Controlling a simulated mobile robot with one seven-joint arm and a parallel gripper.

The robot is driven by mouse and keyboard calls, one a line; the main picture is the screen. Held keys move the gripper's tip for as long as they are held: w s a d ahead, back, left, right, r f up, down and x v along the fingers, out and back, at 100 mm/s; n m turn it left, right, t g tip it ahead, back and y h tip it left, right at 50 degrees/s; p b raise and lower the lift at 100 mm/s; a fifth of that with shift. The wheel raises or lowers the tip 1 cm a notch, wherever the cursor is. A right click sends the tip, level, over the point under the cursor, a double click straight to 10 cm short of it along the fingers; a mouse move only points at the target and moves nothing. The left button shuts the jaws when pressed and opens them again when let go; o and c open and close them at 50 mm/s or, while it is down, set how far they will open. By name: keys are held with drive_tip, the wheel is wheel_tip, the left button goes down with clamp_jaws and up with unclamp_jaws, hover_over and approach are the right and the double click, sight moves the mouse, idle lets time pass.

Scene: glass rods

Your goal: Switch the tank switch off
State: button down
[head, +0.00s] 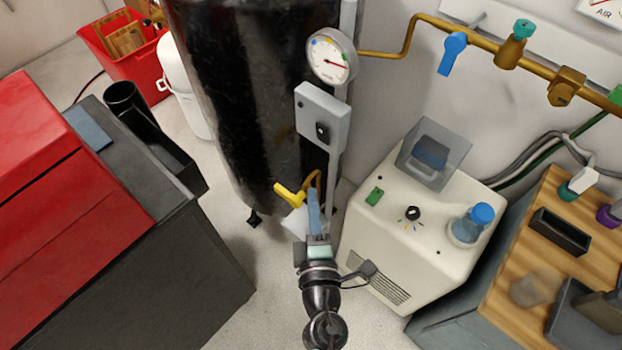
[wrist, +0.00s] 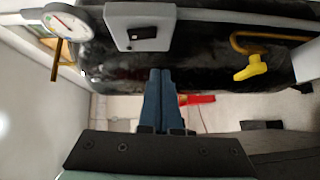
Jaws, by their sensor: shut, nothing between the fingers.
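The tank switch is a black rocker (head: 322,131) on a grey box (head: 311,110) fixed to the front of the tall black tank (head: 232,90). In the wrist view the box (wrist: 140,14) is at the top, with its black switch (wrist: 141,33) on the face. I cannot tell the switch's position. My gripper (head: 314,192) is below the box in the head view, pointing up toward it. In the wrist view its blue fingers (wrist: 161,72) are together and empty, apart from the box and just below and right of it.
A round gauge (head: 331,57) is above the box. A yellow valve handle (head: 290,194) is close beside my gripper. A cream machine (head: 415,245) stands right of it, and a dark grey cabinet (head: 150,270) stands left. Open floor (head: 235,235) lies between.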

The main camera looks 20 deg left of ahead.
drive_tip(key=shift+v, duration=1.05)
drive_tip(key=shift+s, duration=0.1)
drive_tip(key=shift+f, duration=0.1)
drive_tip(key=w+d+r+m+t+h+p, duration=0.1)
drive_tip(key=w+d+r+m+t+h, duration=0.3)
drive_tip(key=r, duration=0.9)
drive_tip(key=w+d+r+m+t+h, duration=0.15)
drive_tip(key=d+r+m, duration=0.35)
drive_tip(key=r, duration=0.8)
drive_tip(key=w+d+r+m+t+h+p, duration=0.15)
drive_tip(key=w+r+m+t+h, duration=0.35)
drive_tip(key=r, duration=0.7)
drive_tip(key=s+r+m+y, duration=0.1)
drive_tip(key=s+r, duration=0.3)
drive_tip(key=r, duration=0.4)
drive_tip(key=s+r+m+t+y, duration=0.1)
drive_tip(key=s+r+m, duration=0.3)
drive_tip(key=r, duration=0.4)
drive_tip(key=s+r+m+y+p, duration=0.1)
drive_tip(key=s+r+m, duration=0.2)
drive_tip(key=s+r, duration=0.2)
wheel_tip(320, 180, up, 3)
drive_tip(key=shift+r, duration=0.2)
drive_tip(key=shift+s+d, duration=0.1)
